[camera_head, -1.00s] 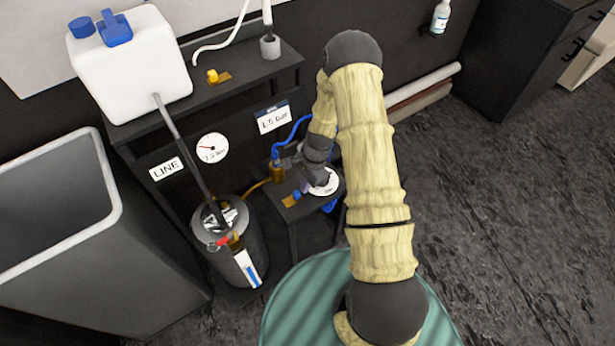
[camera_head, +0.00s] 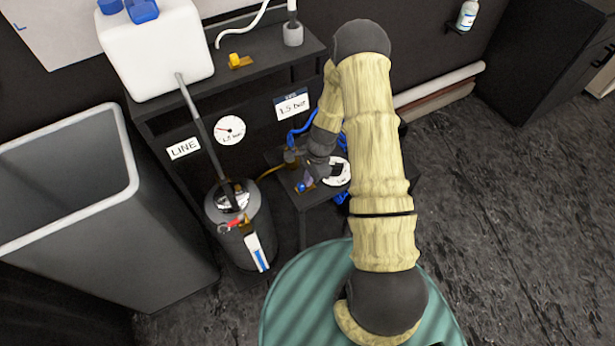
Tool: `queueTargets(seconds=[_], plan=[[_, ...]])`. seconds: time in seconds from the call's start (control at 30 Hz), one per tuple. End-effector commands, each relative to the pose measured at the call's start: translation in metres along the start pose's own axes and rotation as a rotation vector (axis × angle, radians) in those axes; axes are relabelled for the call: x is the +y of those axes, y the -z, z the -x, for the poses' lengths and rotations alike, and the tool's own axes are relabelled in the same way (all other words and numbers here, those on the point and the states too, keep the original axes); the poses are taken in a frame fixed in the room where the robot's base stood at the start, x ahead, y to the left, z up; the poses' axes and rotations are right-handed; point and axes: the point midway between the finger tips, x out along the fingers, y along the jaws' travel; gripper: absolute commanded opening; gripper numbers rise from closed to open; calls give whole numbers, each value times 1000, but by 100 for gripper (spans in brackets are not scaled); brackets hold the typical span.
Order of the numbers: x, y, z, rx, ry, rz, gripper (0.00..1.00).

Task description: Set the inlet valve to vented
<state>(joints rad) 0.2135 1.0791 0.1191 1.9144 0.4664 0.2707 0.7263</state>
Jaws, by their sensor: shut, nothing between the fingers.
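My gripper (camera_head: 297,157) is shut and empty over the small dark stand below the shelf. It partly covers a brass fitting (camera_head: 290,160) there; whether they touch I cannot tell. A small blue-handled valve on a brass base (camera_head: 302,187) sits just below the gripper, beside a white round dial (camera_head: 338,172). A yellow-handled brass valve (camera_head: 236,60) sits on the shelf. No label legible here tells which one is the inlet valve or its vented mark. A gauge (camera_head: 229,130) and a "1.5 bar" card (camera_head: 292,105) are on the shelf's front.
A white tank (camera_head: 158,55) stands on the shelf (camera_head: 270,63). A dark canister (camera_head: 246,215) with a red-handled valve (camera_head: 232,224) stands left of the small stand. A large grey bin (camera_head: 110,250) is at left. Open floor lies to the right.

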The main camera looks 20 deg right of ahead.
Motion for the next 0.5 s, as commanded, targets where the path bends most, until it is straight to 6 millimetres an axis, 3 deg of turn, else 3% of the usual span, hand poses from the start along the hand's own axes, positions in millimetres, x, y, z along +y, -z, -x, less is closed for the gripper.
queueTargets(seconds=[0.5], plan=[[0, -3, 6, -5, -2, 1, 0]])
